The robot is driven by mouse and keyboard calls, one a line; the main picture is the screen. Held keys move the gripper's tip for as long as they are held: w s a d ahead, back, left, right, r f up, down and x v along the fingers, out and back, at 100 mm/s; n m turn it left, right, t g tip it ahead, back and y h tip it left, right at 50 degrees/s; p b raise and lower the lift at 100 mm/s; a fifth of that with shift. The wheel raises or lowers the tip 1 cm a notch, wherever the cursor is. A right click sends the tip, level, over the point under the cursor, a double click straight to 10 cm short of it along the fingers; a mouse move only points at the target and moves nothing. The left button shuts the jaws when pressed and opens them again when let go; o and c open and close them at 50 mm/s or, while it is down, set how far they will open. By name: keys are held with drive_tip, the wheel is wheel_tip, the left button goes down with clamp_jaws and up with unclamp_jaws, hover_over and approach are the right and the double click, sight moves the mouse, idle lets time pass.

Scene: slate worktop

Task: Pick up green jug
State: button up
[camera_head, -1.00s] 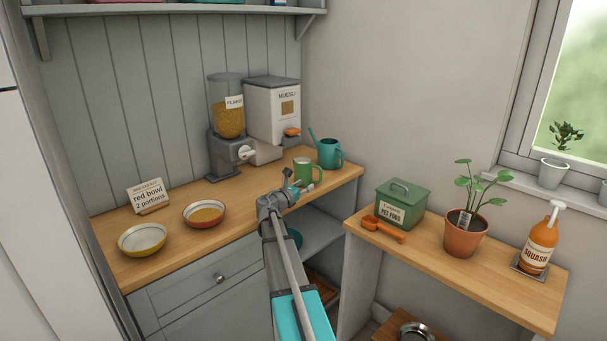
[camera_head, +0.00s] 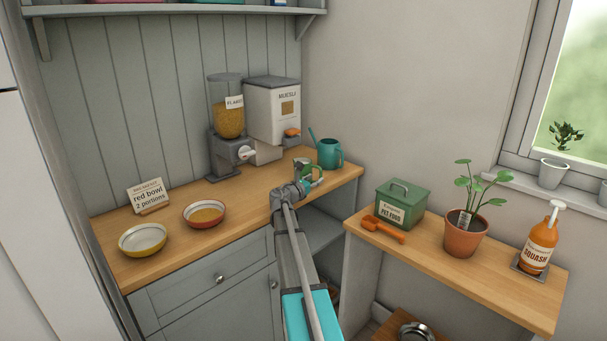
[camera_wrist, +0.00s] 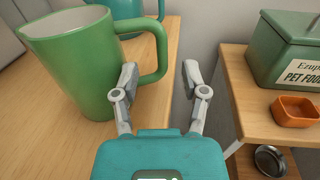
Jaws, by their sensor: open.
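The green jug (camera_wrist: 85,65) stands upright on the wooden counter in the wrist view, at the upper left, with its handle toward the right. In the head view the jug (camera_head: 317,174) is mostly hidden behind my wrist. My gripper (camera_wrist: 160,75) is open in the wrist view. The jug's handle (camera_wrist: 162,50) reaches between the two fingers, with the left finger near the jug's body and the right finger beyond the handle. I cannot tell whether either finger touches it.
A lower side table holds a green pet food tin (camera_head: 402,203), an orange scoop (camera_head: 383,230) and a potted plant (camera_head: 463,238). A gap separates counter and table.

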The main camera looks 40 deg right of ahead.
sight(321, 175)
drive_tip(key=shift+w+d+r, duration=0.1)
drive_tip(key=shift+w+d, duration=0.05)
drive_tip(key=shift+d, duration=0.95)
drive_tip(key=shift+w+d, duration=0.15)
drive_tip(key=shift+d, duration=0.9)
drive_tip(key=shift+c, duration=0.2)
clamp_jaws()
